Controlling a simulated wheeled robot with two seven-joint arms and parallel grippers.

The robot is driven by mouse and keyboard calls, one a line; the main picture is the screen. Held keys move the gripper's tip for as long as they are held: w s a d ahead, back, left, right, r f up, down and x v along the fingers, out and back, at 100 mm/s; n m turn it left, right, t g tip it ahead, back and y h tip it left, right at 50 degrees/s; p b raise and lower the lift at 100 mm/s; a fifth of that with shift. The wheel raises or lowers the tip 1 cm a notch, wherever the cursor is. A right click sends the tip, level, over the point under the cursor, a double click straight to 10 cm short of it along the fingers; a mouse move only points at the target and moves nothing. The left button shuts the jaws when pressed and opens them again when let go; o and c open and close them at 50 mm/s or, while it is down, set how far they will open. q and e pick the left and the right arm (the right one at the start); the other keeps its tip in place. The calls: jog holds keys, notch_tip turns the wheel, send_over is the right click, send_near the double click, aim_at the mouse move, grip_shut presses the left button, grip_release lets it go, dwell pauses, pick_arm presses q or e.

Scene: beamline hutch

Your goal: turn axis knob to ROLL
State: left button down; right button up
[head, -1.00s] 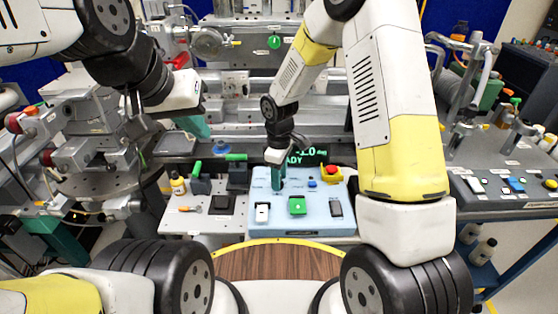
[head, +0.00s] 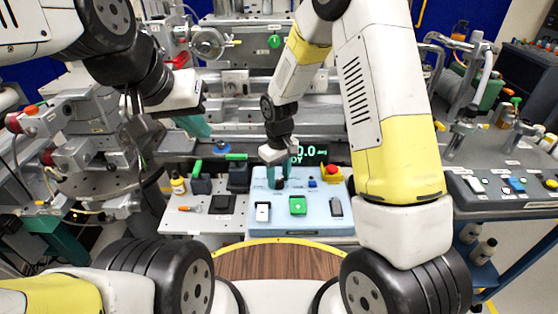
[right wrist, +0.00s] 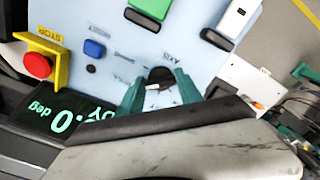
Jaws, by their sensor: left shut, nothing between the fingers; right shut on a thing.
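The axis knob (right wrist: 160,77) is a small dark knob with a light pointer mark on the light-blue control panel (head: 325,213). My right gripper (head: 278,180) reaches down to the panel's back left. In the right wrist view its green fingers (right wrist: 160,92) are shut on the knob, one on each side. The display (head: 312,154) behind the panel shows green digits ending in "0.0 deg", partly hidden by my gripper. My left gripper (head: 196,126) is shut and empty, up at the left, away from the panel.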

aim_at(279, 180)
jog(key=shift+m, duration=0.8)
jog(key=o, duration=1.4)
jog(key=shift+r, duration=3.9)
jog(key=shift+r, duration=0.1)
